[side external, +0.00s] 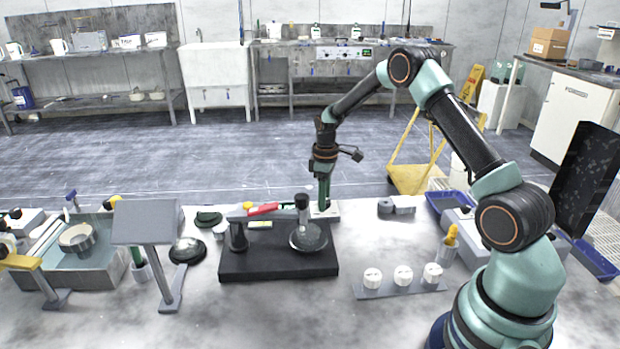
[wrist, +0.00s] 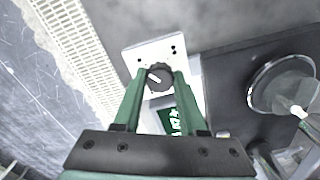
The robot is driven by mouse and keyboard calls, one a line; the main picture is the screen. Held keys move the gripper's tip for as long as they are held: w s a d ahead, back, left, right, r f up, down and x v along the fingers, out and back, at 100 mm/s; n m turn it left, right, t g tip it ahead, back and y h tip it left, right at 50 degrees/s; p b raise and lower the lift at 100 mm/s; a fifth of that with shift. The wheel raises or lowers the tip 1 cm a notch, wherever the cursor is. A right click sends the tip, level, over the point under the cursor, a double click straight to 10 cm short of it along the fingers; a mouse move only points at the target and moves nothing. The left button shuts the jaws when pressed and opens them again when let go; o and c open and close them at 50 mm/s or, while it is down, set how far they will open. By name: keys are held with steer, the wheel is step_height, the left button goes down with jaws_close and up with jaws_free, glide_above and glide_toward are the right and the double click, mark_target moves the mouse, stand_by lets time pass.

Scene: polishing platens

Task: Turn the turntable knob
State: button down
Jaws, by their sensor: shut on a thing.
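The dark round knob (wrist: 157,74) with a white pointer line sits on a white control box (wrist: 140,55) in the wrist view. The pointer slants from upper left to lower right. My gripper (wrist: 160,80) has its two green fingers shut on the knob, one on each side. In the side view my gripper (side external: 323,196) points straight down at the white box (side external: 333,211), behind the black base (side external: 270,264). The knob is hidden there by the fingers. The turntable disc (side external: 308,240) lies on the right of the base, with a dark upright cylinder (side external: 303,212) over it.
A red-handled arm (side external: 264,209) spans the base's rear. Three white knob-like pieces (side external: 403,275) stand on a grey rack at front right. A tilted grey panel (side external: 146,221) stands at left beside a water tray (side external: 85,265). A grey block (side external: 397,205) lies right of the box.

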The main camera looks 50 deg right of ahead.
steer(key=m, duration=0.8)
steer(key=shift+r, duration=0.1)
steer(key=m, duration=0.4)
steer(key=shift+m, duration=2.1)
steer(key=shift+c, duration=2.3)
jaws_free()
